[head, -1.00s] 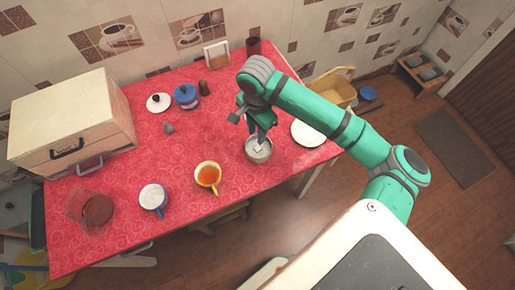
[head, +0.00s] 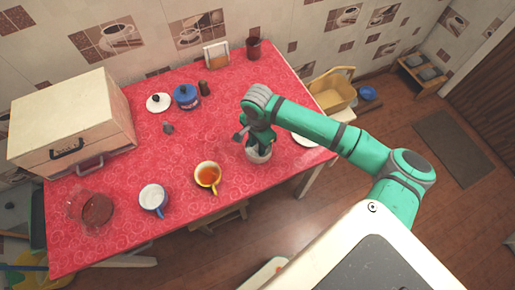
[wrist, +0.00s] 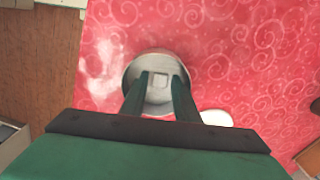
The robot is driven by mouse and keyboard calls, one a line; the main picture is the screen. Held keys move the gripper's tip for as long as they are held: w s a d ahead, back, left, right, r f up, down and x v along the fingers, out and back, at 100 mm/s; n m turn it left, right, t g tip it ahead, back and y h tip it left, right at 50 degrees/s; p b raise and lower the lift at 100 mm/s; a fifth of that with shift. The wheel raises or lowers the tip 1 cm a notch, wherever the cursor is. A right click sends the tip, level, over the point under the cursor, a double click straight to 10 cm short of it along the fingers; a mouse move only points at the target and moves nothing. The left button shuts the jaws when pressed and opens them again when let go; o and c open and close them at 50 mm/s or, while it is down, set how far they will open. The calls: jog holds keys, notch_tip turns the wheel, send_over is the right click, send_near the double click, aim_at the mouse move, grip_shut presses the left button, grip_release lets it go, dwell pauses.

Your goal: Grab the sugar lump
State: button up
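The sugar lump (wrist: 158,82) is a small whitish block on the floor of a round grey metal bowl (wrist: 129,76). The bowl stands on the red tablecloth, and its front wall also shows in the head view (head: 258,157). My gripper (wrist: 161,77) points down into the bowl with its two dark green fingers apart. The lump shows between the fingertips, with a gap on each side. In the head view my gripper (head: 259,147) hides most of the bowl's inside and the lump.
A yellow-handled cup of orange-brown drink (head: 207,175) stands just left of the bowl. A white plate (head: 305,139) lies to its right, partly behind my arm. A blue-handled cup (head: 153,198), a glass jug (head: 95,209) and a blue pot (head: 186,96) stand farther left.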

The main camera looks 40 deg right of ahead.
grip_shut()
jog(key=shift+r, duration=0.1)
